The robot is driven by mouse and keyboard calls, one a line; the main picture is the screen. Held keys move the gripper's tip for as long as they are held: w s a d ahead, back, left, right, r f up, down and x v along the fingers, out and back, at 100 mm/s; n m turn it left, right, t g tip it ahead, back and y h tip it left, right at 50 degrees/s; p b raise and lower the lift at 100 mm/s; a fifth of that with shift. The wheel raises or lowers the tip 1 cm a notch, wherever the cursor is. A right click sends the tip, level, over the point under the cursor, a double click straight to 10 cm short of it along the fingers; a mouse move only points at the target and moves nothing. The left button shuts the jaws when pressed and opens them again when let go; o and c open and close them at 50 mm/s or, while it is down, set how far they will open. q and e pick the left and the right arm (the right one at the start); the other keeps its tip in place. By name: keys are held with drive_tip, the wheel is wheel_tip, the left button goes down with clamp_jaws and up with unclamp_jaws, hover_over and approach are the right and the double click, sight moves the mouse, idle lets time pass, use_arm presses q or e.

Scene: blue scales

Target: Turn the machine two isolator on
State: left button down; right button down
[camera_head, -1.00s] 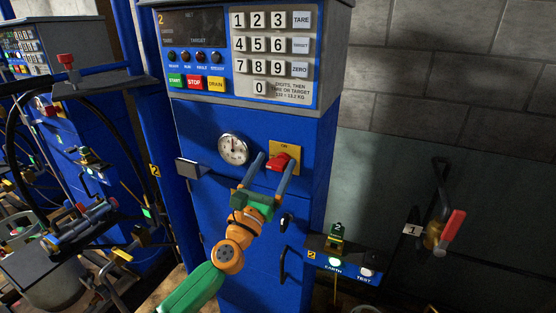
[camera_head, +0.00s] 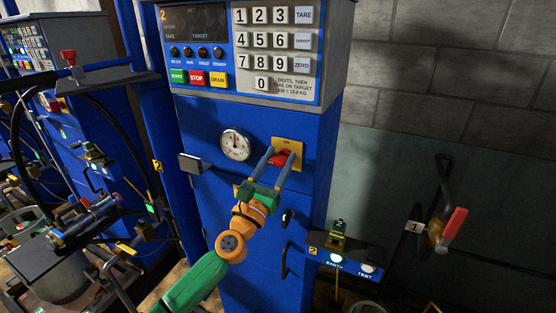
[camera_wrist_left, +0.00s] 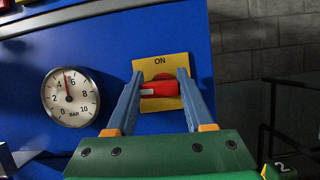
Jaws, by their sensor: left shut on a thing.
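The isolator (camera_head: 284,156) of machine two is a red rotary handle on a yellow plate on the blue cabinet front. In the left wrist view the red handle (camera_wrist_left: 160,88) lies crosswise, below the word ON on the plate (camera_wrist_left: 161,66). My left gripper (camera_head: 277,160) reaches up to it from below, its two blue-grey fingers shut on the handle from both sides. In the wrist view the gripper fingers (camera_wrist_left: 160,92) stand at the handle's left and right ends. My right gripper is in neither current view.
A pressure gauge (camera_head: 235,145) sits left of the isolator. A keypad panel (camera_head: 273,50) is above. An earth and test box (camera_head: 345,255) stands at lower right, and a red-handled valve (camera_head: 447,230) is on the wall at right. Another blue machine stands at left.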

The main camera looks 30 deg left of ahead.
use_arm(q)
drive_tip(key=m+h, duration=0.2)
drive_tip(key=m, duration=0.1)
drive_tip(key=m+h+p, duration=0.1)
drive_tip(key=m, duration=0.3)
drive_tip(key=shift+d+g+h, duration=0.1)
drive_tip(key=shift+g+h, duration=0.3)
drive_tip(key=m+g+h, duration=0.1)
drive_tip(key=m, duration=0.2)
drive_tip(key=m+g+h, duration=0.1)
drive_tip(key=m, duration=0.3)
drive_tip(key=shift+d+r+p, duration=0.1)
drive_tip(key=shift+p, duration=0.3)
drive_tip(key=m+g+h+p, duration=0.1)
drive_tip(key=m, duration=0.3)
drive_tip(key=shift+d, duration=0.1)
drive_tip(key=shift+m+g+p, duration=0.9)
drive_tip(key=shift+m+p, duration=0.05)
drive_tip(key=shift+m, duration=0.75)
drive_tip(key=shift+c, duration=1.4)
unclamp_jaws()
drive_tip(key=shift+w, duration=0.1)
drive_tip(key=shift+f, duration=0.2)
